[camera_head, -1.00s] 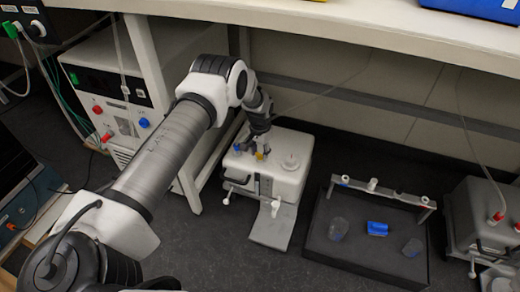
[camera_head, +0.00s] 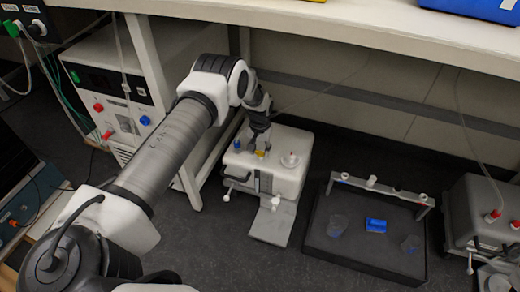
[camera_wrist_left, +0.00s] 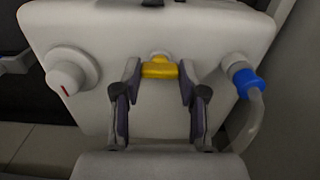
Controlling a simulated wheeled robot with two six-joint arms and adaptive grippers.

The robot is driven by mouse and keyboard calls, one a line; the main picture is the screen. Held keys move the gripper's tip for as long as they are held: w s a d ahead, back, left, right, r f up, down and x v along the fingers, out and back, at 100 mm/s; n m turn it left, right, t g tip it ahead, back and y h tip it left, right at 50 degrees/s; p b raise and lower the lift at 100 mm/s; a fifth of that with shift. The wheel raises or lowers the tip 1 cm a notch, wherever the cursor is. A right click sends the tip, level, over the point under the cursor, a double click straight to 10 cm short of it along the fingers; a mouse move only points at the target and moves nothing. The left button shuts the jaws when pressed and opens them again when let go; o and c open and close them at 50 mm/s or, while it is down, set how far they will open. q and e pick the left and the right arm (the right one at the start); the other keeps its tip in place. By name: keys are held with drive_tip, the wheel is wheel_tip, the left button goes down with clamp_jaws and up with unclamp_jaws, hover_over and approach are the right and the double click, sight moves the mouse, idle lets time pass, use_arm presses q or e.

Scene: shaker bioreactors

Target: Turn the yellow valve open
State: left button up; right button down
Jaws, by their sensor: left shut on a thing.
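The yellow valve (camera_wrist_left: 160,68) is a small handle on top of a white shaker unit (camera_head: 290,178). In the head view the valve (camera_head: 260,153) is a small yellow patch below my left gripper (camera_head: 259,148). In the left wrist view my left gripper (camera_wrist_left: 160,72) has one finger on each side of the valve and is shut on it. The valve's handle lies crosswise between the fingertips. My right gripper is not in view.
On the unit are a white knob (camera_wrist_left: 68,78) with a red mark and a blue connector (camera_wrist_left: 247,83) with a clear tube. A shelf (camera_head: 360,40) overhangs the back.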

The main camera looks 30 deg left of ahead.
use_arm(q)
drive_tip(key=o, duration=1.1)
drive_tip(key=shift+o, duration=0.2)
drive_tip(key=shift+f, duration=0.1)
